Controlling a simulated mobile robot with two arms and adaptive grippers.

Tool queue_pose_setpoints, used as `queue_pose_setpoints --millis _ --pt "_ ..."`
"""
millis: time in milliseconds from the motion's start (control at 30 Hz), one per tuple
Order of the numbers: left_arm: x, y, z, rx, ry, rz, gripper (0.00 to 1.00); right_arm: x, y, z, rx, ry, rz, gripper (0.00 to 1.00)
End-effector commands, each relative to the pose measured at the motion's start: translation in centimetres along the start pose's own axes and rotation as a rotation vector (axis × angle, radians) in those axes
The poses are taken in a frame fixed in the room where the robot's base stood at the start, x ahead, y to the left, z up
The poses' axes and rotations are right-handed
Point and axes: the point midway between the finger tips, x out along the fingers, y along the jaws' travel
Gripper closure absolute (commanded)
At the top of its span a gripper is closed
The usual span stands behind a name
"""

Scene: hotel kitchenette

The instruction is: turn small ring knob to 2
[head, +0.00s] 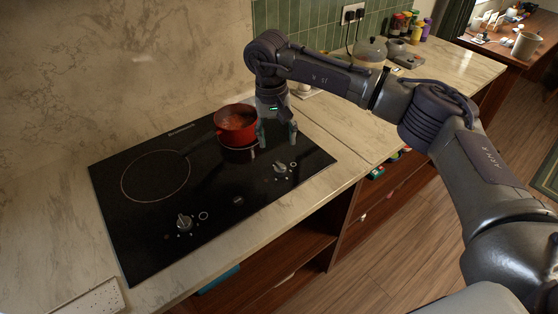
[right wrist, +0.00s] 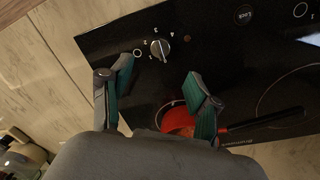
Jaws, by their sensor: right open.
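The small ring knob (head: 280,168) is a round silver knob at the right front of the black hob (head: 130,225). It also shows in the right wrist view (right wrist: 160,48), with small numbers around it; I cannot tell surely which one it points to. My right gripper (head: 277,133) is above the hob, pointing down, between the red pot and the knob. Its teal-padded fingers (right wrist: 160,75) are open and empty, apart from the knob. The small ring (head: 238,147) is mostly hidden under the red pot (head: 237,125). My left gripper is out of view.
The pot's dark handle (right wrist: 265,118) reaches over the hob toward the large ring (head: 155,176), which is empty. A second knob (head: 184,222) is at the left front. A glass-like kettle (head: 370,51) and spice jars (head: 408,25) stand farther right. The counter front edge is clear.

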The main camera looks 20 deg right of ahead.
Motion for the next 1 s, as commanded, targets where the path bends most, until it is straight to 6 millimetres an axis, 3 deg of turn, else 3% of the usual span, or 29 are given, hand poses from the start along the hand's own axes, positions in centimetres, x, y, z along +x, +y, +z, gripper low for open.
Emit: queue_pose_setpoints --millis 300,500,867,1000 --pt "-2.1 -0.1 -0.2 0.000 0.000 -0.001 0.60 6.5 0.0 0.1 0.001 -0.004 0.000 0.39" --pt "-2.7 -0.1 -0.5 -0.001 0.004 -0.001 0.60 8.9 -0.1 0.1 -0.001 -0.002 -0.002 0.39" --pt "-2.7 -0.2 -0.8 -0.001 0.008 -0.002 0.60 9.7 -0.1 0.1 -0.001 0.000 -0.003 0.39" --pt "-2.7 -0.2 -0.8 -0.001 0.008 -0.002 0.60 9.7 -0.1 0.1 -0.001 0.000 -0.003 0.57"
